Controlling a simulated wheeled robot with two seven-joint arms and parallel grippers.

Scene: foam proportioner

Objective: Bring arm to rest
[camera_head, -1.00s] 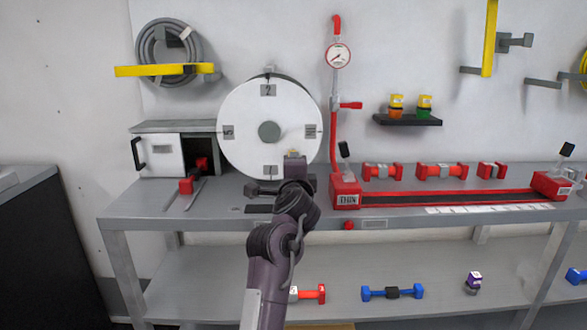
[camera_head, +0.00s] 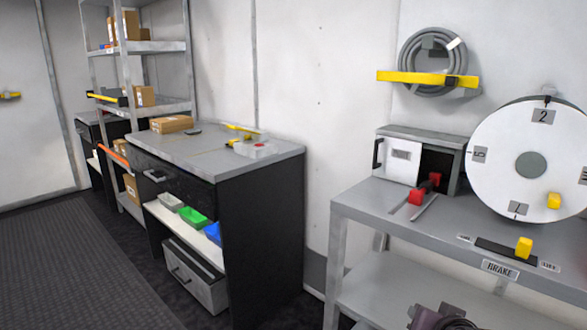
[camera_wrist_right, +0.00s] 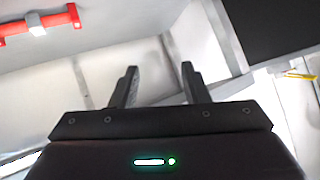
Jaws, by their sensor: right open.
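My right gripper (camera_wrist_right: 160,88) shows in the right wrist view with its two black fingers apart and nothing between them. Behind the fingers are pale, blurred bench surfaces. My left gripper is out of view.
The workbench carries a white numbered wheel (camera_head: 505,135), a yellow brake handle (camera_head: 524,247) and an open box (camera_head: 400,158) with a red handle (camera_head: 417,196). A black cabinet (camera_head: 265,220) stands left. Dark floor (camera_head: 70,270) is clear. A red bar (camera_wrist_right: 38,28) shows in the wrist view.

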